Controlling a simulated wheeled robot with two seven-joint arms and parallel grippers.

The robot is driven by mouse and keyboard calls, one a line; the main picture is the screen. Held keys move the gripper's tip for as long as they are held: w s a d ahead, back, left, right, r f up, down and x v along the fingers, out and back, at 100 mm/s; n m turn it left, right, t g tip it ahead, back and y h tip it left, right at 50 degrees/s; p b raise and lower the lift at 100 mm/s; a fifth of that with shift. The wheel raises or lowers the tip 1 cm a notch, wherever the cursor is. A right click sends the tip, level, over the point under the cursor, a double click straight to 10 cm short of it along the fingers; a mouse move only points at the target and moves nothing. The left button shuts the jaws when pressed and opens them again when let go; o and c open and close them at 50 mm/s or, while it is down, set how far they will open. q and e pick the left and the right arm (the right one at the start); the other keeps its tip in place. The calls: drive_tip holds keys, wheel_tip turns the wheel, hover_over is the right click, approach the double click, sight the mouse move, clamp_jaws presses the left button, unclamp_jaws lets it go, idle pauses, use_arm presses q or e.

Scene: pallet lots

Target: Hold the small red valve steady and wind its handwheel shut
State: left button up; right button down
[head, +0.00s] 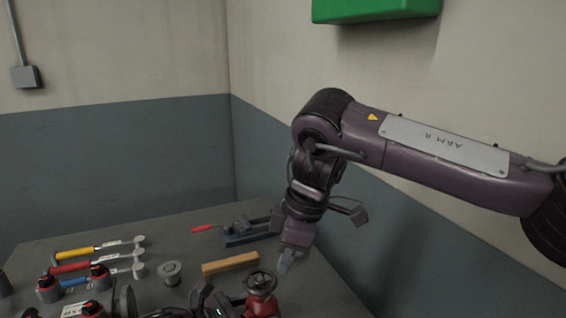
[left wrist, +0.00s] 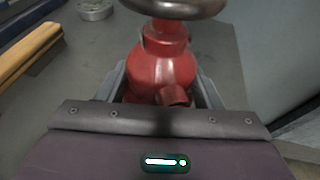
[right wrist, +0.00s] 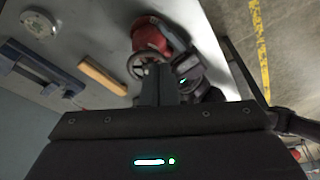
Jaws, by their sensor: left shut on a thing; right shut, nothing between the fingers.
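The small red valve (head: 262,303) stands upright near the front of the table, its dark round handwheel (head: 261,282) on top. The left wrist view shows its red body (left wrist: 163,65) between the fingers of my left gripper (left wrist: 164,92), which is shut on it below the wheel. The wheel is cut off at the top there. My right gripper (head: 285,262) is shut and empty, pointing down just above and to the right of the wheel, apparently apart from it. In the right wrist view, its fingers (right wrist: 157,85) partly cover the handwheel (right wrist: 146,65).
A wooden block (head: 230,263) lies behind the valve, with a blue-grey vise (head: 248,237) farther back. A grey round flange (head: 171,271) and several coloured-handled tools (head: 97,266) lie to the left. Walls close off the back and right. A green box (head: 375,9) hangs above.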

sight(271, 289)
wheel_tip(271, 289, down, 6)
drive_tip(key=w+n+t, duration=0.1)
drive_tip(key=n, duration=1)
drive_tip(key=shift+w+d+n+h, duration=0.15)
drive_tip(key=shift+w+n+h, duration=0.15)
drive_tip(key=shift+n, duration=0.1)
drive_tip(key=shift+a, duration=0.25)
idle(0.4)
drive_tip(key=shift+s+a, duration=0.1)
drive_tip(key=shift+s, duration=0.1)
drive_tip(key=shift+s+a, duration=0.5)
drive_tip(key=shift+s, duration=0.2)
drive_tip(key=shift+s+a, duration=0.5)
drive_tip(key=shift+s, duration=0.15)
drive_tip(key=shift+a, duration=0.15)
idle(0.4)
